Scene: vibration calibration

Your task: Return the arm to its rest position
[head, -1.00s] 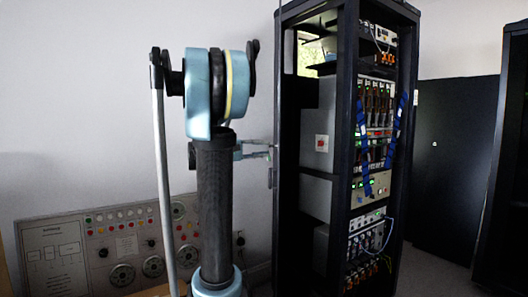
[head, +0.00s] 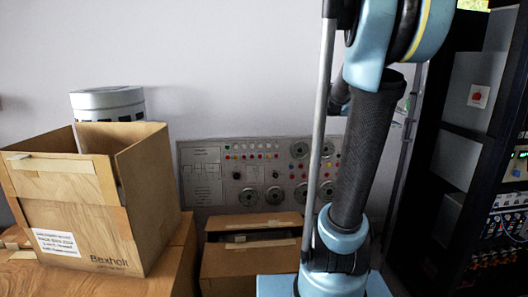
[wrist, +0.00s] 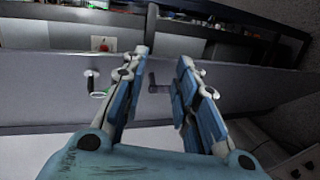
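My arm (head: 368,150) stands on the right of the middle in the head view, a blue and dark-grey column with a blue joint at the top. Its upper part runs out of the frame. My gripper is not visible in the head view. In the wrist view my gripper (wrist: 164,60) has its two blue-and-white fingers spread apart. Nothing is held between them. A grey panel edge with small dark and metal handles lies beyond the fingertips; I cannot tell the exact distance.
The dark equipment rack (head: 480,170) stands close on the right. An open cardboard box (head: 95,205) sits on a wooden surface at left, with a white round container (head: 108,100) behind it. A lower cardboard box (head: 250,265) stands before the grey control panel (head: 255,180).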

